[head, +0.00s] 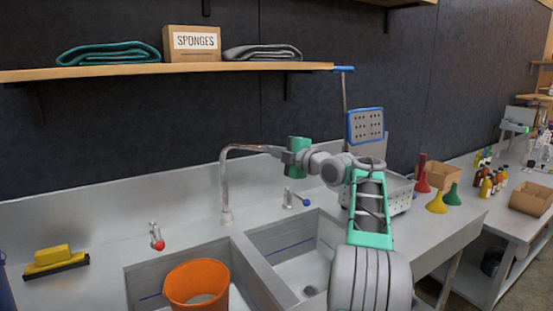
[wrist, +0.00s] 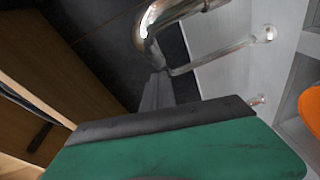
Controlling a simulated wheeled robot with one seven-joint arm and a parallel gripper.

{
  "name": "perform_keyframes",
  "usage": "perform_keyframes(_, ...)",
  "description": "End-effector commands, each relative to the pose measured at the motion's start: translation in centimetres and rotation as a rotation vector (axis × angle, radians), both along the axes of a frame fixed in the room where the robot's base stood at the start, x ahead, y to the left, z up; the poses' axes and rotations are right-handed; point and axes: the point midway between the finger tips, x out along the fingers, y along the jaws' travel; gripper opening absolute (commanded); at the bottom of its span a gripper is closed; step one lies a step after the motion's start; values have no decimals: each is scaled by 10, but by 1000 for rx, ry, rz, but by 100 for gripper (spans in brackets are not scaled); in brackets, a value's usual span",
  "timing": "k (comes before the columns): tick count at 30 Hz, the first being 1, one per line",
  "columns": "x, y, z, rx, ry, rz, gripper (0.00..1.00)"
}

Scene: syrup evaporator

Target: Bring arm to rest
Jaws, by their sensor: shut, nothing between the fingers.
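My gripper (head: 280,155) is in the middle of the head view, raised above the back of the sink counter. It is shut and empty. Its green and grey body points left, close to the curved metal faucet (head: 226,180); I cannot tell whether they touch. My arm is stretched forward from the lower right. In the wrist view, the green and dark grey gripper body fills the bottom, and the shiny metal pipe (wrist: 190,15) shows large at the top.
Below are a double sink (head: 290,240) and an orange bucket (head: 197,283). A shelf (head: 120,72) runs above with a sponges box (head: 192,42). A metal rack (head: 400,193), funnels (head: 437,203) and bottles (head: 488,186) stand right. A yellow-topped brush (head: 55,258) lies left.

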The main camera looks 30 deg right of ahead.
Motion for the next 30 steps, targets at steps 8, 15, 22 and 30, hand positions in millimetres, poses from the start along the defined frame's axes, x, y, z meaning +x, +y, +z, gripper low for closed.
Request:
perform_keyframes(8,-57,-3,9,-5,-7,9,0)
perform_keyframes(15,-96,-23,13,-7,-8,8,0)
perform_keyframes(22,-88,-4,16,52,37,8,0)
perform_keyframes(30,-74,176,-51,601,538,-182,0)
